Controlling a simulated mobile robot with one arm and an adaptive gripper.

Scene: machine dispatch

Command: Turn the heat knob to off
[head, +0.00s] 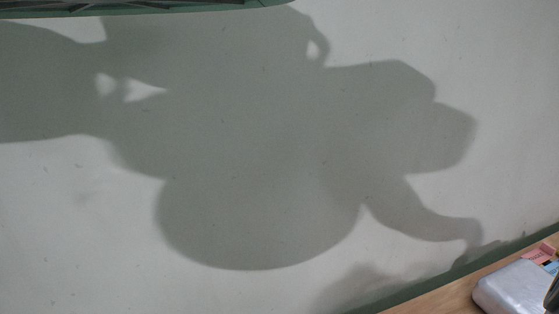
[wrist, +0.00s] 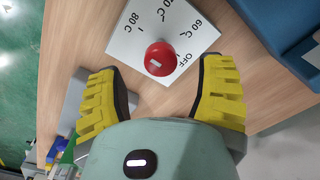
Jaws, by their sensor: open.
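The heat knob is a round red knob (wrist: 160,58) with a small white mark. It stands on a white dial plate (wrist: 122,42) lettered 80 C, 70 C, 60 C and OFF. OFF is at the knob's right side in the wrist view. The white mark shows at the knob's lower left; I cannot tell which setting it selects. My gripper (wrist: 162,69) has its yellow ridged fingers wide apart, one on each side of the knob, and neither appears to touch it. The head view shows neither the knob nor my gripper clearly.
The plate lies on a wooden tabletop (wrist: 75,35). A blue object (wrist: 262,20) is close at the upper right, and a grey object (wrist: 73,102) is beside the left finger. The head view shows pale floor (head: 70,230) with shadows, and a silvery packet (head: 515,287) on wood.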

